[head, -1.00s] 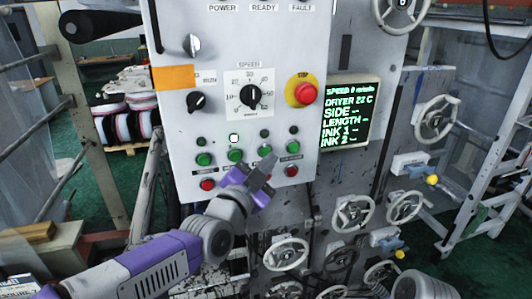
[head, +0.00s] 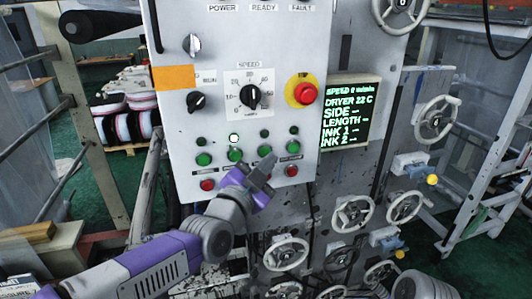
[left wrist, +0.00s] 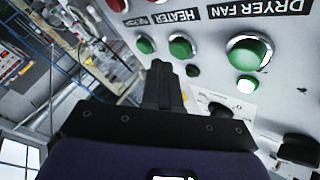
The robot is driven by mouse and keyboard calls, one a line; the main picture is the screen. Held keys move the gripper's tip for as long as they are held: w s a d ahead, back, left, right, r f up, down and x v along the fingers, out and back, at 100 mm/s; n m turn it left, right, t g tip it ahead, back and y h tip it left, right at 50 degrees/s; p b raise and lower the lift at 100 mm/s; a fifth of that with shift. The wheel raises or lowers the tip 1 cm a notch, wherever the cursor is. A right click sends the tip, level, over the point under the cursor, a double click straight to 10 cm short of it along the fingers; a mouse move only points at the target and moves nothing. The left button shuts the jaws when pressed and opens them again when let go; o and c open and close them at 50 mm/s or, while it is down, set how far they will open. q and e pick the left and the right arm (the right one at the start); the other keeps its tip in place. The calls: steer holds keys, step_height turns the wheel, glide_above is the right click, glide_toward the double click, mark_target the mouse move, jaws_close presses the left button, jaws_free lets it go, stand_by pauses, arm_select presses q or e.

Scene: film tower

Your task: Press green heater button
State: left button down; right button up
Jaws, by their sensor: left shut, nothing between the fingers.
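The green heater button (head: 264,150) is third from the left in the row of green buttons on the grey control panel. In the left wrist view, which shows the panel upside down, the heater button (left wrist: 181,47) sits beside its HEATER label (left wrist: 175,16). My left gripper (head: 267,160) is shut and empty, its tips just in front of the panel by the heater button. In the left wrist view its fingers (left wrist: 160,75) point between the heater button and the green button to its left. I cannot tell whether they touch the panel. My right gripper is not in view.
The green dryer fan button (left wrist: 248,52) is next to the heater button, with a lit white lamp (left wrist: 247,85). Red buttons (head: 292,170) sit below the green row. A red stop button (head: 305,93) and a display (head: 348,112) are higher right. Handwheels (head: 353,213) stand below.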

arm_select(q)
steer(key=shift+w, duration=0.15)
steer(key=shift+w+a+b, duration=0.15)
steer(key=shift+w+b, duration=0.15)
steer(key=shift+w+a, duration=0.2)
steer(key=shift+w, duration=0.25)
stand_by(0.9)
steer(key=shift+s, duration=0.15)
stand_by(0.3)
steer(key=shift+s+d+b, duration=0.3)
steer(key=shift+s+b, duration=0.15)
steer(key=shift+s, duration=0.25)
steer(key=shift+s, duration=0.1)
steer(key=s, duration=0.1)
steer(key=s+d, duration=0.1)
steer(key=s, duration=0.1)
steer(key=s+p, duration=0.1)
steer(key=shift+s+d, duration=0.25)
steer(key=shift+s, duration=0.05)
